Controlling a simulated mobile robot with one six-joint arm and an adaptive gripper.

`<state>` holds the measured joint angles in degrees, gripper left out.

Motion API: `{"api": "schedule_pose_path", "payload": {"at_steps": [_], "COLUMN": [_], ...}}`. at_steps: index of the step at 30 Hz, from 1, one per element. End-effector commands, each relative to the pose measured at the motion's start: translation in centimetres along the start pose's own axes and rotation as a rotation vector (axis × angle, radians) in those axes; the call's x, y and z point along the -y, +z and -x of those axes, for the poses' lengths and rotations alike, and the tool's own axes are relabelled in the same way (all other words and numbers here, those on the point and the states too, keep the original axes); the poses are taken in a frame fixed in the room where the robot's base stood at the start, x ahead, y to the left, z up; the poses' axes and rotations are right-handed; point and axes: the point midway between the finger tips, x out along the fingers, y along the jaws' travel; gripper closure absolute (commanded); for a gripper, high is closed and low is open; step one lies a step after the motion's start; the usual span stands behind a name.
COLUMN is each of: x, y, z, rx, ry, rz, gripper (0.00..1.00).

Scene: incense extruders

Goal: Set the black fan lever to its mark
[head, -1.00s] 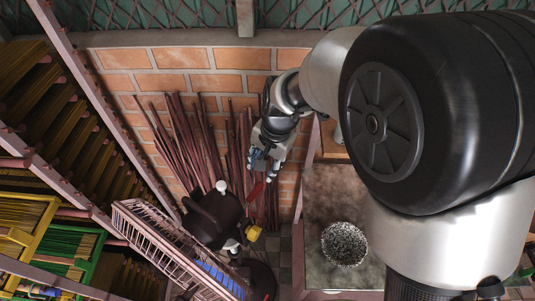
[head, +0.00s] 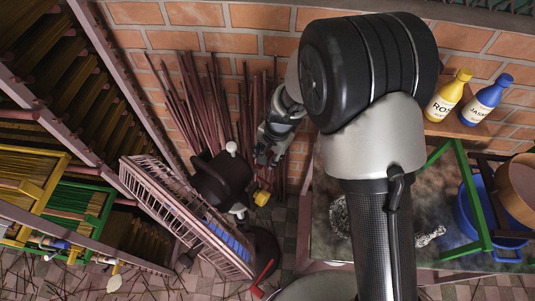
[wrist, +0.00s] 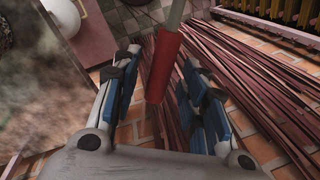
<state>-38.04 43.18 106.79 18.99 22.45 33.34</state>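My gripper (head: 268,150) hangs in front of the brick wall, just right of a dark machine (head: 218,180). This machine has a white ball knob (head: 231,147) and a yellow knob (head: 262,198). In the wrist view my gripper (wrist: 160,75) is open. A red grip (wrist: 163,62) on a pale rod (wrist: 177,14) lies between its blue-padded fingers, with gaps visible on both sides. Another red handle (head: 262,280) shows low in the head view. I cannot make out a black fan lever or its mark in either view.
A slatted rack (head: 180,215) stands left of the machine. Dark red sticks (head: 200,105) lean against the wall behind. To the right, a yellow bottle (head: 448,97) and a blue bottle (head: 487,98) stand on a shelf. My arm hides part of the worktop.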

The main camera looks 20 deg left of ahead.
Motion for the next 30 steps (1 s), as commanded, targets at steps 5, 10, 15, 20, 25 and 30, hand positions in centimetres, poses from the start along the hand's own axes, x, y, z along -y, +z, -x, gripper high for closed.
{"api": "schedule_pose_path", "payload": {"at_steps": [5, 10, 15, 20, 25, 30], "x": [0.03, 0.02, 0.01, 0.01, 0.01, 0.01], "y": [-0.01, -0.02, -0.01, -0.01, -0.02, -0.02], "z": [0.01, 0.02, 0.03, 0.03, 0.03, 0.04], "rx": [0.000, 0.000, 0.000, 0.000, 0.000, 0.000], "ry": [0.000, 0.000, 0.000, 0.000, 0.000, 0.000], "rz": [0.000, 0.000, 0.000, 0.000, 0.000, 0.000], "gripper": [0.60, 0.69, 0.80, 0.91, 1.00, 1.00]}}
